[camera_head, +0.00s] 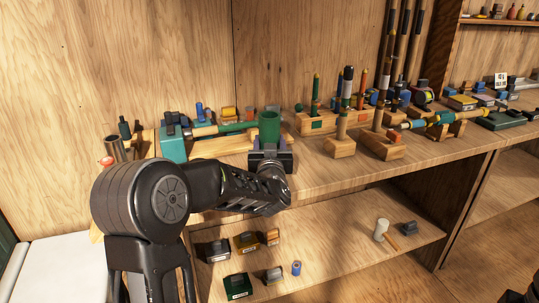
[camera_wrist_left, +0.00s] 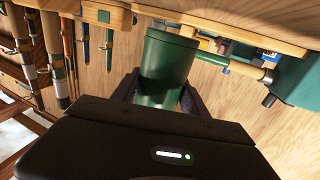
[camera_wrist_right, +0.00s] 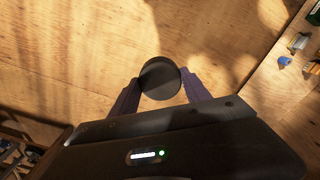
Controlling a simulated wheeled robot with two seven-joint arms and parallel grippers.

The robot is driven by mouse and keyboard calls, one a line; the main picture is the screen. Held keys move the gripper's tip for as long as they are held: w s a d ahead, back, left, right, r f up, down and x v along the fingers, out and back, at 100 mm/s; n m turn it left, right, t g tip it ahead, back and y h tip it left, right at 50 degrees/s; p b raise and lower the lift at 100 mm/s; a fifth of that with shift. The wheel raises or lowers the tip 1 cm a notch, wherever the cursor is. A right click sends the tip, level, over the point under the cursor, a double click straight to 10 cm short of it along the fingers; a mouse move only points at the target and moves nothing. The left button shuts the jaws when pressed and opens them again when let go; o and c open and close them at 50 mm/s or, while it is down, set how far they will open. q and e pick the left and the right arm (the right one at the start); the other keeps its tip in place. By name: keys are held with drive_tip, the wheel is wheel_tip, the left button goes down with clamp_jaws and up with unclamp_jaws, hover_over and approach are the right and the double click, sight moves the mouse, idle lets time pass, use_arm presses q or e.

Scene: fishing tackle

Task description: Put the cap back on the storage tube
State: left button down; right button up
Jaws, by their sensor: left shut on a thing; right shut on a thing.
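The green storage tube (camera_head: 269,129) stands upright with its open top up, above the front of the upper shelf in the head view. My left gripper (camera_head: 270,157) is shut around its lower part. The left wrist view shows the tube (camera_wrist_left: 166,62) between the two fingers. In the right wrist view, my right gripper (camera_wrist_right: 160,86) is shut on a dark round cap (camera_wrist_right: 160,77), seen face on between the fingertips. The cap is apart from the tube and is not seen in the head view.
Free space lies in front of the shelves.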

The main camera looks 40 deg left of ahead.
use_arm(q)
drive_tip(key=shift+f, duration=1.8)
drive_tip(key=shift+f+b, duration=0.15)
drive_tip(key=shift+b, duration=0.2)
drive_tip(key=c, duration=0.6)
unclamp_jaws()
drive_tip(key=v, duration=1.2)
